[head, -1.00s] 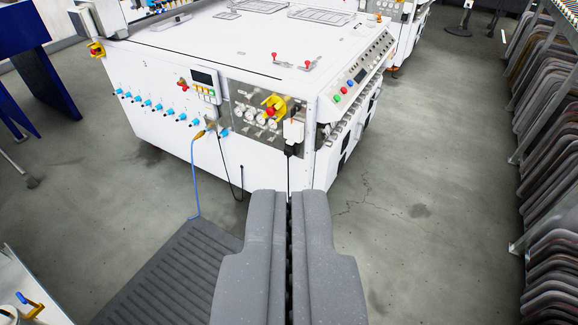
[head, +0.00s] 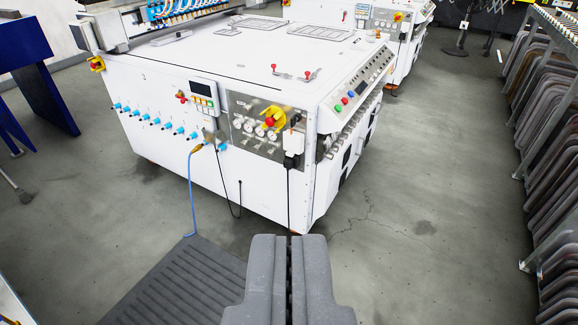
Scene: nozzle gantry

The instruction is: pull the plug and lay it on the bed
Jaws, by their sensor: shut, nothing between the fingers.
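A black plug (head: 290,160) sits in a white socket box (head: 293,143) on the right part of the white machine's front panel. A black cable hangs straight down from it. The machine's flat white top, the bed (head: 215,65), lies above and behind that panel. My grey gripper (head: 289,238) is at the bottom middle of the view. Its two fingers are together with only a thin dark gap, and it holds nothing. It is apart from the plug, in line below it in the picture. The lower end of the cable is hidden behind the gripper.
A yellow and red switch (head: 271,119) and several gauges are left of the socket. A blue cable (head: 190,195) and a looped black cable (head: 237,200) hang further left. A nozzle gantry (head: 190,10) stands at the back. A rack (head: 560,150) lines the right; floor between is clear.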

